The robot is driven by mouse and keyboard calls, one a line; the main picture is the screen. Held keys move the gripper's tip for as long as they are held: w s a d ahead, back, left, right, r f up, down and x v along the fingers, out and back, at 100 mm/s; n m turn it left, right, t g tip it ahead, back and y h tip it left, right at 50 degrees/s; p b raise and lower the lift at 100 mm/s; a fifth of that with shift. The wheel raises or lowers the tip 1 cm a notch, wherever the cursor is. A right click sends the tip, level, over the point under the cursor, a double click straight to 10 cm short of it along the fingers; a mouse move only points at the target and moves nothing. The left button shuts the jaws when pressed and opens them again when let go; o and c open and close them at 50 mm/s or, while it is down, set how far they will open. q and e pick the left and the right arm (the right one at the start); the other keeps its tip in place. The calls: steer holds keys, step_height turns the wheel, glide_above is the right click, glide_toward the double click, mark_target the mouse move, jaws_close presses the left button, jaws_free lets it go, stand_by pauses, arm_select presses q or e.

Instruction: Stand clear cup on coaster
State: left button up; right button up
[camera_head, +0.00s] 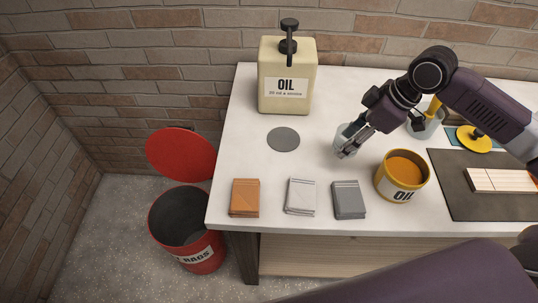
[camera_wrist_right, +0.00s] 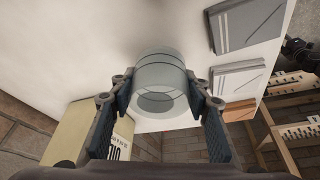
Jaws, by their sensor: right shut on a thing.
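The clear cup (camera_head: 344,137) is near the middle of the white table, to the right of the coaster. My right gripper (camera_head: 347,152) is shut on the clear cup. In the right wrist view the cup (camera_wrist_right: 160,87) sits between the two fingers of my right gripper (camera_wrist_right: 163,105). I cannot tell whether the cup touches the table. The coaster (camera_head: 283,139) is a flat grey disc in front of the oil dispenser, with nothing on it. My left gripper is not in view.
A cream oil dispenser (camera_head: 286,92) stands at the back. An open oil tin (camera_head: 402,176) is right of the cup. Folded orange (camera_head: 245,198), white (camera_head: 301,196) and grey cloths (camera_head: 348,199) lie along the front. A red bin (camera_head: 205,255) stands left. Table is clear between cup and coaster.

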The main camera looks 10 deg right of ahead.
steer(key=shift+s+f, duration=0.1)
steer(key=shift+f, duration=0.4)
steer(key=w+a+p, duration=0.2)
steer(key=w+a, duration=0.2)
steer(key=shift+w, duration=0.3)
steer(key=p, duration=0.3)
glide_toward(279, 137)
steer(key=shift+w+a+f, duration=0.5)
steer(key=shift+a+f, duration=0.05)
steer(key=shift+f, duration=0.25)
steer(key=shift+w+a, duration=0.25)
steer(key=shift+w+a+f, duration=0.1)
steer(key=shift+a+f, duration=0.05)
steer(key=shift+f, duration=0.05)
step_height(279, 137, down, 3)
steer(key=shift+p, duration=0.65)
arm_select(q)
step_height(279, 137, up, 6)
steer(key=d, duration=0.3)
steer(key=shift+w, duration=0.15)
arm_select(e)
steer(key=shift+f, duration=0.2)
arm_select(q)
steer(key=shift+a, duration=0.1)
arm_select(e)
steer(key=shift+f, duration=0.15)
